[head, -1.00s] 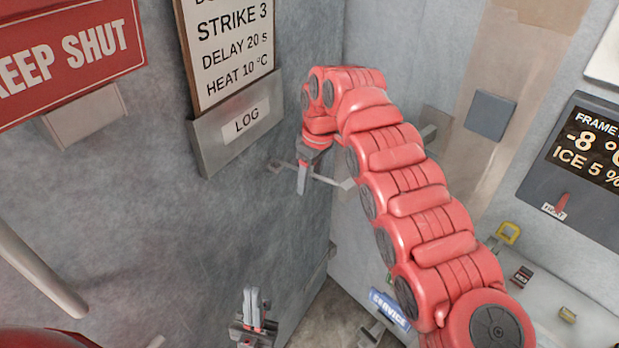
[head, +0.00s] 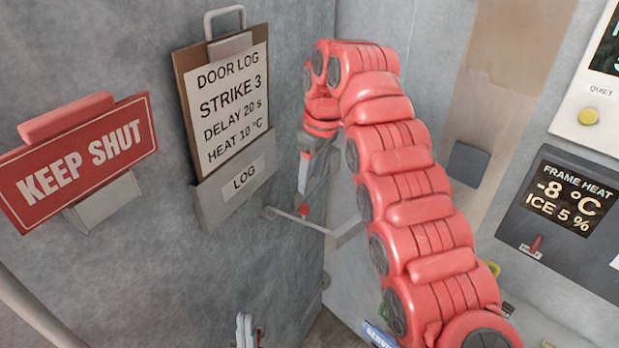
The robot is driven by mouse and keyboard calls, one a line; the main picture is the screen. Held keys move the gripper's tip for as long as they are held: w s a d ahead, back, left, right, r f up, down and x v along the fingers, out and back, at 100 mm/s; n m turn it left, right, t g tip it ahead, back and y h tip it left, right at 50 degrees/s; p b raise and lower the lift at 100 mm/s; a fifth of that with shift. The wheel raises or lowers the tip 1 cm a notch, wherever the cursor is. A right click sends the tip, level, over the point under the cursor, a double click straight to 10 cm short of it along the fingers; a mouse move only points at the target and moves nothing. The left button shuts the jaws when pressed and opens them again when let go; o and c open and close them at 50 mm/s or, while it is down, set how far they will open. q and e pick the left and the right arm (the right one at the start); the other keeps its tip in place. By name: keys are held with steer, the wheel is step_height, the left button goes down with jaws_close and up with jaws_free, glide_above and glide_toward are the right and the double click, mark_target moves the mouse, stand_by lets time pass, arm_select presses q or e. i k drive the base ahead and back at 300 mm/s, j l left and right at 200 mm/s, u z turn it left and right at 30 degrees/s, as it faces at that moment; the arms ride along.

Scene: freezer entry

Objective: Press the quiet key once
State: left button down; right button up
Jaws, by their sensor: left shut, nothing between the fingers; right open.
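The quiet key is a round yellow button (head: 588,117) under a "QUIET" label, on a white panel (head: 571,97) at the right edge of the head view. My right gripper (head: 304,187) points down in the middle of the view, in front of the grey door and far to the left of the key. It is open and holds nothing; the gap between its fingers is hard to see. My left gripper (head: 246,330) is low in the view, shut and empty, cut off by the bottom edge. Neither gripper touches the key.
Below the panel is a "FRAME HEAT" display (head: 567,205) with a small red switch (head: 537,243). A door handle bar (head: 340,236) is just below my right gripper. A clipboard (head: 230,100) and a red "KEEP SHUT" sign (head: 80,165) are on the left.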

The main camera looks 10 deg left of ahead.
mark_target(589, 116)
steer(key=k+l, duration=0.1)
steer(key=k, duration=0.4)
steer(key=k+l, duration=0.15)
steer(key=k, duration=0.35)
